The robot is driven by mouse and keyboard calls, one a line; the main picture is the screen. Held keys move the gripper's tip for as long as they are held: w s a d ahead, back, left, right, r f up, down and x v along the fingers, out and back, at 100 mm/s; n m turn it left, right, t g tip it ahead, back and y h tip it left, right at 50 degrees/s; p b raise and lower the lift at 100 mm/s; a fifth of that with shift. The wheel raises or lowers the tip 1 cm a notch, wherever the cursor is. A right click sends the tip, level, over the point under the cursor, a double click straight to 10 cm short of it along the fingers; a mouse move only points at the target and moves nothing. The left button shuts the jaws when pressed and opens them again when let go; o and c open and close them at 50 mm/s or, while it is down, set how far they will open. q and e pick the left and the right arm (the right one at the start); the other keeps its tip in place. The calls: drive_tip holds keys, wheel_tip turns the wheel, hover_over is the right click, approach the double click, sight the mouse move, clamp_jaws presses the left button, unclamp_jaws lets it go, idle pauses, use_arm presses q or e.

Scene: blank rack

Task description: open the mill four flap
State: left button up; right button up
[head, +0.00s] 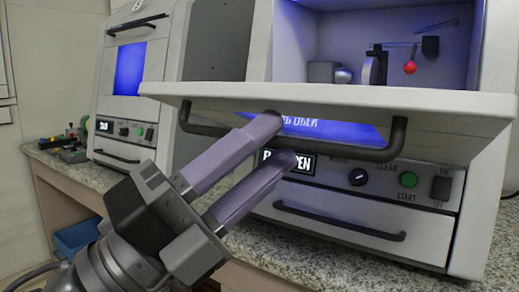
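The mill (455,240) on the right has its white flap (440,108) swung down to about level, showing the lit inside above it. The flap's dark bar handle (345,151) hangs under its front edge. My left gripper (281,138) reaches up from the lower left. Its two purple fingers are apart, one above and one below the line of the handle; a gap shows between them, and I cannot tell whether either touches the bar. A display behind the fingers partly shows "OPEN". My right gripper is not in view.
Inside the mill are a red ball (409,67) on a rod and grey parts. A green start button (407,179) and a drawer (350,222) sit below the flap. A second mill (125,100) stands left, its flap shut. Small coloured parts (70,145) lie on the speckled counter.

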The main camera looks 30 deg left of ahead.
use_arm(q)
drive_tip(key=shift+s+r, duration=0.1)
drive_tip(key=shift+s, duration=0.05)
idle(0.3)
drive_tip(key=p+v, duration=0.2)
drive_tip(key=v, duration=0.5)
drive_tip(key=shift+s+a+f+p, duration=0.2)
drive_tip(key=shift+f+p, duration=0.1)
drive_tip(key=shift+p, duration=0.1)
